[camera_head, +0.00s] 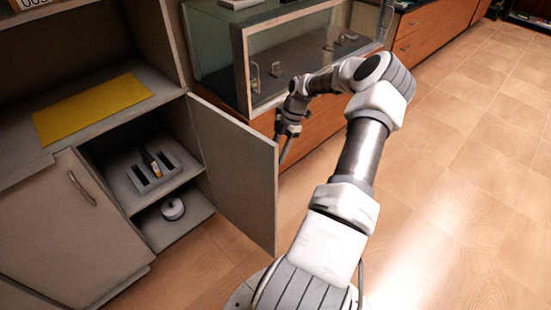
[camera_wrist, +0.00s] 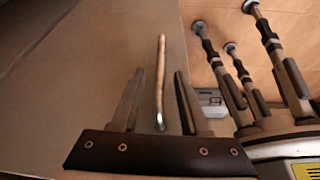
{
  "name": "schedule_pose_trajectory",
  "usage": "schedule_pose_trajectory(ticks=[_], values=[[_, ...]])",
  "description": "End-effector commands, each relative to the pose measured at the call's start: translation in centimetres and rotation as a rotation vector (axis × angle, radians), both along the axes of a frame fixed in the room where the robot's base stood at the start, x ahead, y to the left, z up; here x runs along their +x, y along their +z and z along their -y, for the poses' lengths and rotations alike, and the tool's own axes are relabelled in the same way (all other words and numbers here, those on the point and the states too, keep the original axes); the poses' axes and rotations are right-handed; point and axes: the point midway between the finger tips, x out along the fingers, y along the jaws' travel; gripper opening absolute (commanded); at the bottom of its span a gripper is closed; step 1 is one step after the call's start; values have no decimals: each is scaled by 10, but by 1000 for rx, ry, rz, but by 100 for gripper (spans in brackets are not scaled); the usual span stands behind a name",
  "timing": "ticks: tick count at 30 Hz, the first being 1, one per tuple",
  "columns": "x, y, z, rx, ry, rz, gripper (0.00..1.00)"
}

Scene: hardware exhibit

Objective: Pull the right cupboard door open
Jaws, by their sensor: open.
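The right cupboard door (camera_head: 236,165) is a grey panel on the white cupboard, swung wide open with the cupboard's inside exposed. Its outer face and handle are hidden in the head view. My gripper (camera_head: 286,143) is at the outer side of the door, near its far upper edge. In the wrist view my gripper (camera_wrist: 159,73) is open, with a finger on either side of the metal bar handle (camera_wrist: 160,75) of the door (camera_wrist: 100,50). I cannot tell whether either finger touches the handle.
The left cupboard door (camera_head: 70,215) is closed, with its own handle. Inside the open compartment are a grey slotted holder (camera_head: 150,178) and a small round white item (camera_head: 172,208). A yellow mat (camera_head: 92,105) lies above. A glass display case (camera_head: 300,55) stands behind. Floor at right is clear.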

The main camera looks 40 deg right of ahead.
Motion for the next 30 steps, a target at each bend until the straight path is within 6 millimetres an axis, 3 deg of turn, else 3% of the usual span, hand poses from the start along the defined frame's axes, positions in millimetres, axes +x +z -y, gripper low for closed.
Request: schedule_pose_trajectory(ticks=[9,15,21,30], values=[[-3,75,31,-4,-2,2,45],[-4,113,46,-3,-1,2,45],[-5,131,54,-1,1,1,45],[-6,134,55,1,2,1,45]])
